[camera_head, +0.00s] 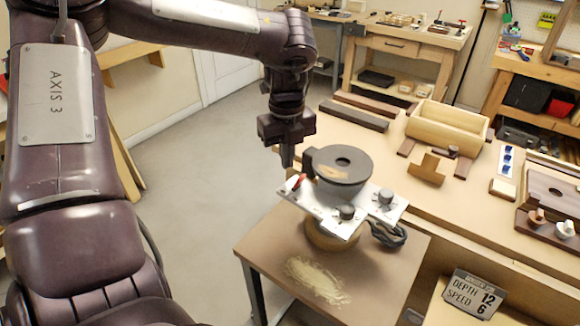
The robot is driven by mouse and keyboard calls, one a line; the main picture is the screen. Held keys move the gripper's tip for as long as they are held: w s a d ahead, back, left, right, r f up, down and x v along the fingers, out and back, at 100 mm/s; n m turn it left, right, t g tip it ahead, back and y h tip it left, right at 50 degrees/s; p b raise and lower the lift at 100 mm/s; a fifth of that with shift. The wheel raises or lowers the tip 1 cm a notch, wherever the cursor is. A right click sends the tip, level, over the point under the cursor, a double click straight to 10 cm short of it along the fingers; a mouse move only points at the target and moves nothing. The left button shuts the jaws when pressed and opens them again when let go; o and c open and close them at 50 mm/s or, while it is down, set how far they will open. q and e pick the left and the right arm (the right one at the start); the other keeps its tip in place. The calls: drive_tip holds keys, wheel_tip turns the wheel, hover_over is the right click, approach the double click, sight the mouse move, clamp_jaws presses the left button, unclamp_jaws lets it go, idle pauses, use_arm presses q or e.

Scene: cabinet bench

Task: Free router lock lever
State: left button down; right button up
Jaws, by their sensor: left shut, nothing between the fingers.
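The router (343,166) stands on a small brown side table in the middle of the head view. It has a round dark top, a pale metal plate (327,213) with dark knobs, and a light wooden ring below. A small red lever (297,183) shows at the plate's left edge; I take it for the lock lever. My left gripper (287,163) points down just above and left of the lever, with its fingers shut and empty. I cannot tell whether the fingertips touch the router or lever. My right gripper is not in view.
The small table (390,268) has a patch of sawdust (317,281) at its front. A bench on the right holds an open wooden box (447,127), dark wood strips and joinery pieces. A sign (473,294) reads depth 12, speed 6. Open floor lies left of the table.

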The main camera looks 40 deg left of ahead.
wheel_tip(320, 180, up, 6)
drive_tip(key=p, duration=0.5)
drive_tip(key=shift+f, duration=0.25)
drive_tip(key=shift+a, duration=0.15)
idle(0.3)
